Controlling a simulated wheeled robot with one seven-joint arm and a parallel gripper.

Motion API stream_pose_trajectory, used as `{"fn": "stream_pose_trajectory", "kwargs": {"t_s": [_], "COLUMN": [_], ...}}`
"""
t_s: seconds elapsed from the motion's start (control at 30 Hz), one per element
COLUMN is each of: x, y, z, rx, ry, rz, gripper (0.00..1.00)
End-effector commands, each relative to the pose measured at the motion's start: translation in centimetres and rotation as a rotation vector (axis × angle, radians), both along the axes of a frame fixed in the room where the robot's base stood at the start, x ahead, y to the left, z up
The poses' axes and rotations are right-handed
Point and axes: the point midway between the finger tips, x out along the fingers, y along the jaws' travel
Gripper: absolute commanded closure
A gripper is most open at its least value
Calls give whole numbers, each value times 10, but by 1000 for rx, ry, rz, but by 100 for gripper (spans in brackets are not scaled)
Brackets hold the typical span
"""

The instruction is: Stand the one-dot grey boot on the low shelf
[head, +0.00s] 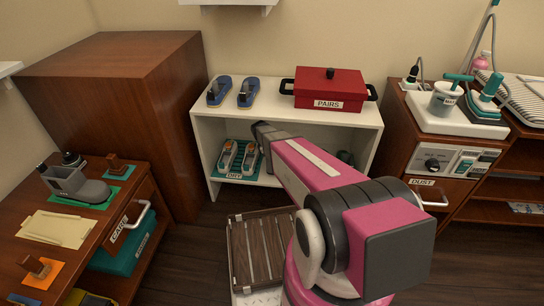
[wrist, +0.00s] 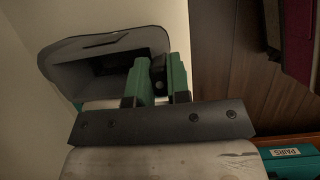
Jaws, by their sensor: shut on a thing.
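My gripper (wrist: 157,78), with green fingers, is shut on a grey boot (wrist: 72,62) in the wrist view. The boot's dark opening faces the camera, and a pale wall is close beside it. No dot can be made out. In the head view my pink arm reaches toward the white shelf unit (head: 197,150) and hides my gripper. The low shelf (head: 216,190) holds a pair of grey and orange shoes (head: 238,157) on a green mat labelled DRY. Another grey boot (head: 90,191) rests on a green mat on the left desk.
Blue shoes (head: 233,92) and a red PAIRS box (head: 330,85) stand on the unit's top. A wooden slatted crate (head: 258,250) is on the floor in front. A brown cabinet (head: 125,90) is left of the unit; a drawer cabinet (head: 400,150) is right.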

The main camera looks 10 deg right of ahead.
Motion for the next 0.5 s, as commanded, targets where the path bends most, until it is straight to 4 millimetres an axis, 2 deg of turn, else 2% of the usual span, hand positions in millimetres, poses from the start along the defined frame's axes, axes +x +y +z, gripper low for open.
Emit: {"fn": "stream_pose_trajectory", "kwargs": {"t_s": [0.5], "x": [0], "y": [0], "z": [-12], "rx": [-1], "ry": [0], "rz": [0], "gripper": [100]}}
